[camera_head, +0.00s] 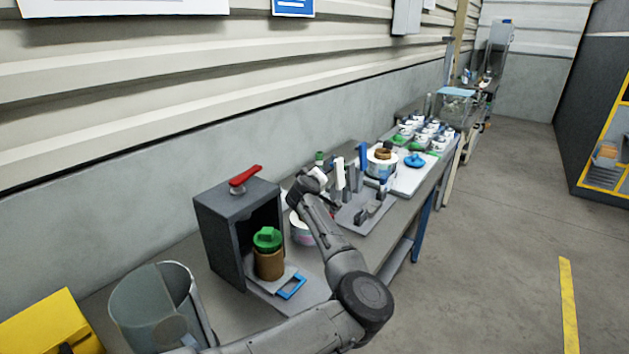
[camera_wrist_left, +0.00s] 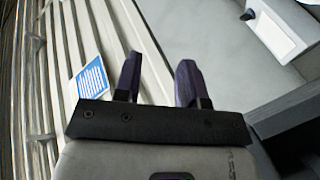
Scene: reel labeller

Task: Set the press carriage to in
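The press (camera_head: 222,235) is a dark grey open-fronted box with a red lever (camera_head: 243,177) on top. Its flat grey carriage (camera_head: 305,288) sticks out of the front onto the bench and has a blue handle (camera_head: 291,286). A brown jar or reel (camera_head: 269,264) with a green cap (camera_head: 267,239) stands on the carriage at the box mouth. My left arm reaches across in front of the bench, its end right of the press. My left gripper (camera_wrist_left: 157,68) is open and empty in the left wrist view. My right gripper is not in view.
A grey cylindrical bin (camera_head: 140,305) and a yellow box (camera_head: 45,325) are left of the press. A white roll (camera_head: 302,230) is partly behind my arm. Farther along stand a fixture (camera_head: 365,207) and a tray (camera_head: 415,180). The floor at right is clear.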

